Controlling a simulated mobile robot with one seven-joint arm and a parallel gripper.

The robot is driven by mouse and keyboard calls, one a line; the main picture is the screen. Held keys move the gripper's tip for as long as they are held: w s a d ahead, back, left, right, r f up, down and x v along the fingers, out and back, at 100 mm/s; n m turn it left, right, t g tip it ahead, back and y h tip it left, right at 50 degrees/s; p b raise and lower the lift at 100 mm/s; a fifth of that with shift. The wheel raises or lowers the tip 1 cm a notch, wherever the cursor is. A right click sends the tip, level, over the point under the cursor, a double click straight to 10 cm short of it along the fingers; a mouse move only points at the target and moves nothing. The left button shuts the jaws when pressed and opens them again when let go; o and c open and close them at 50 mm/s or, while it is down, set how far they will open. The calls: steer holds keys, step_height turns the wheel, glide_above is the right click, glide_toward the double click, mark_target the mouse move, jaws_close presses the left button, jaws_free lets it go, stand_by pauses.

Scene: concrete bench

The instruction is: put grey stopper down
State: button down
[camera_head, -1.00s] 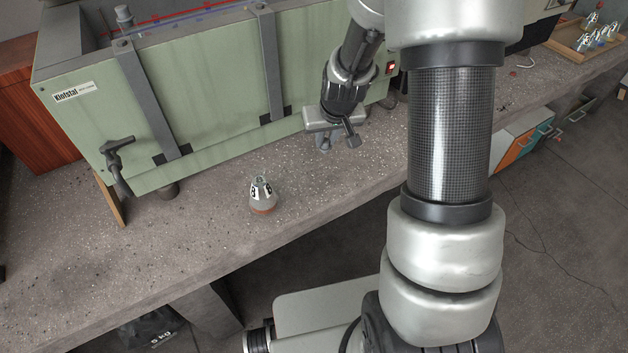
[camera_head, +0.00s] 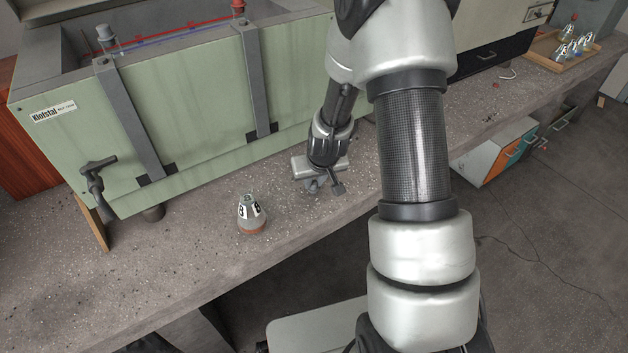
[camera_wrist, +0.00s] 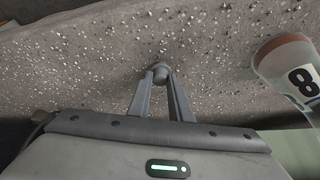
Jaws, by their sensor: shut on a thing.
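My gripper (camera_wrist: 160,80) is shut on the grey stopper (camera_wrist: 160,68), whose round end shows between the fingertips in the wrist view. In the head view my gripper (camera_head: 318,186) is low over the bench (camera_head: 180,260), in front of the green bath and right of the flask. The stopper is mostly hidden by the fingers. I cannot tell whether it touches the bench.
A flask marked 8 (camera_head: 251,215) stands close by, also at right in the wrist view (camera_wrist: 290,68). The green bath (camera_head: 200,120) stands behind, with grey (camera_head: 105,36) and red (camera_head: 238,8) tops showing. Bare bench lies left of the flask.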

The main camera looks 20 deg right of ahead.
steer(key=shift+f, duration=0.25)
steer(key=c, duration=1.6)
jaws_free()
steer(key=shift+r, duration=0.1)
